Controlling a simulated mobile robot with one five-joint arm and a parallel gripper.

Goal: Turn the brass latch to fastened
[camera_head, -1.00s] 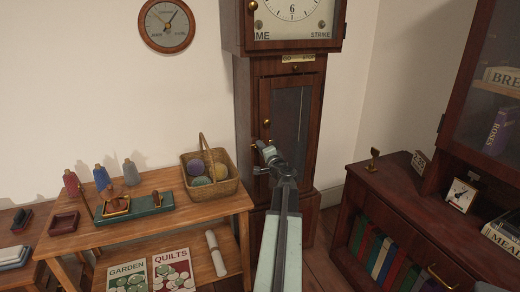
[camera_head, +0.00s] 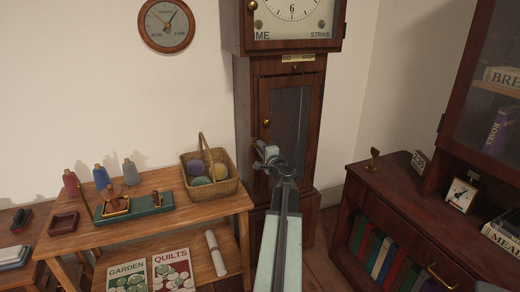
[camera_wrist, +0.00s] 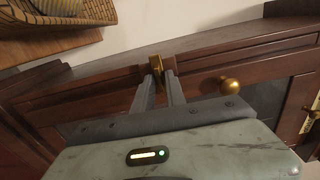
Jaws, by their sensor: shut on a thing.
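The brass latch (camera_wrist: 155,62) sits at the edge of the tall clock's door frame, between my two fingertips in the wrist view. My gripper (camera_wrist: 163,77) is shut on it. In the head view my gripper (camera_head: 264,160) reaches the left side of the clock's lower door (camera_head: 290,122). A small brass part shows at its tips there, but the fingers partly hide it and I cannot tell the latch's exact angle. A round brass knob (camera_wrist: 229,86) stands on the door beside the gripper, apart from it.
A wooden side table (camera_head: 215,208) with a wicker basket (camera_head: 226,187) of yarn stands left of the clock. A dark red cabinet (camera_head: 400,195) with books stands at the right. Bare floor shows between clock and cabinet.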

